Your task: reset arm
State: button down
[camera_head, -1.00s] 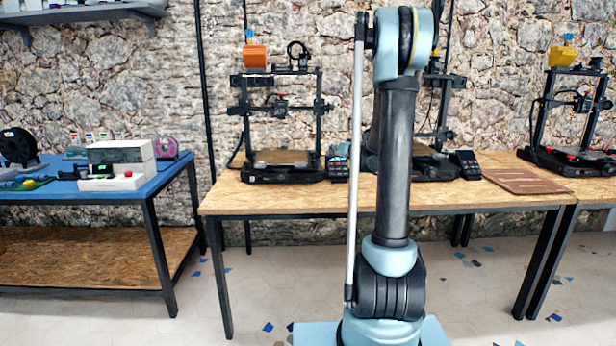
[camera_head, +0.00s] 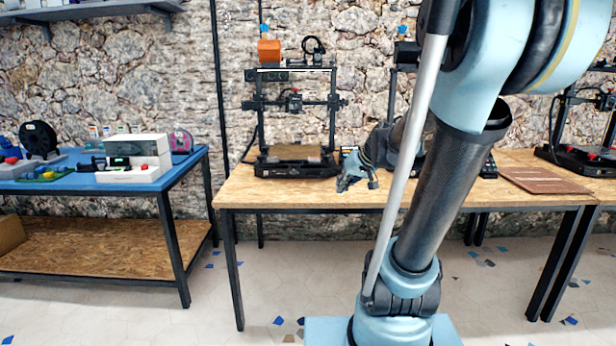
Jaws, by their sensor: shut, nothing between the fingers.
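My gripper (camera_head: 358,181) shows in the head view left of my arm's thick dark link. It appears in front of the wooden table (camera_head: 290,194), near the table's middle. Its fingers are shut with nothing between them. My arm leans to the right from its light blue base, with the elbow at the top right of the view. The elbow and upper link hide part of the table and the printer behind them.
A black 3D printer (camera_head: 296,115) stands on the wooden table, left of my gripper. A brown board (camera_head: 543,180) lies on the table at right, by another printer (camera_head: 583,120). A blue table (camera_head: 60,184) holding a white box (camera_head: 138,155) stands at left. The tiled floor between is clear.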

jog(key=s+d+f+m+g+h, duration=0.1)
jog(key=s+d+f, duration=0.3)
jog(key=s, duration=0.7)
jog(key=s+d+f+g+h, duration=0.3)
jog(key=s+f, duration=0.3)
jog(key=s, duration=0.6)
jog(key=shift+s+d+f+m+h, duration=0.25)
jog(key=shift+d+m+h, duration=0.15)
jog(key=shift+h, duration=0.1)
jog(key=shift+w, duration=0.1)
jog(key=shift+w+f, duration=0.2)
jog(key=shift+w, duration=0.25)
